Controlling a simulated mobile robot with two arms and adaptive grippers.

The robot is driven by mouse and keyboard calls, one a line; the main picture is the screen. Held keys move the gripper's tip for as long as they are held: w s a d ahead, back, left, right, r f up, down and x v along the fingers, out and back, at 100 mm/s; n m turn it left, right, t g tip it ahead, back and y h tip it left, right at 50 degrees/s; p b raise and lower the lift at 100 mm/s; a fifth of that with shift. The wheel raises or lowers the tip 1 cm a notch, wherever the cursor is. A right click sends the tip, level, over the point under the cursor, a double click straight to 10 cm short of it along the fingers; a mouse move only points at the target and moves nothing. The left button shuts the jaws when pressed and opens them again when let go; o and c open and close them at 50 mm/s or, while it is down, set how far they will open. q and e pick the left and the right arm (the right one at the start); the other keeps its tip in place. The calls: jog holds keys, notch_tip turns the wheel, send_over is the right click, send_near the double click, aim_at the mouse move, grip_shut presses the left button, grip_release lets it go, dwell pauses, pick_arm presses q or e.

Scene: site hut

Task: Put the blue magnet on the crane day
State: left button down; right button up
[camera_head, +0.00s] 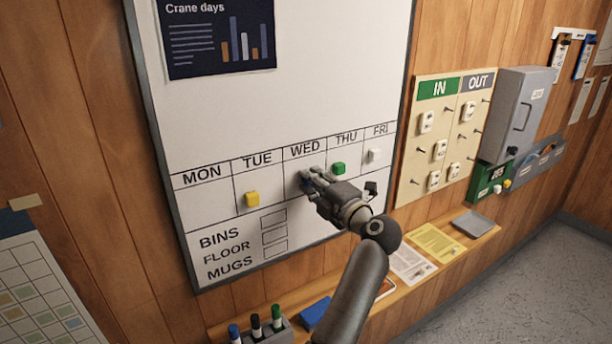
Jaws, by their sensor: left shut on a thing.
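A whiteboard (300,95) on the wood wall carries a day row from MON to FRI. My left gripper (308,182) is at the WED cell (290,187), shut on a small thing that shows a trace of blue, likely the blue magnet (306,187). The fingers hide most of it, and I cannot tell whether it touches the board. A yellow magnet (252,199) is in the TUE cell, a green one (338,168) in THU and a white one (374,155) in FRI. A dark "Crane days" poster (216,38) with bars hangs at the top. My right gripper is not in view.
A ledge (420,292) below holds a pen holder (262,332), a blue block (315,312) and papers (436,243). Right of the whiteboard are an IN/OUT board (440,135) with tags and a grey cabinet (518,110). The MON cell is clear.

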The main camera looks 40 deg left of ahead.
pick_arm(q)
jog(key=c, duration=1.1)
grip_release()
jog(key=shift+a, duration=0.1)
jog(key=shift+c, duration=0.2)
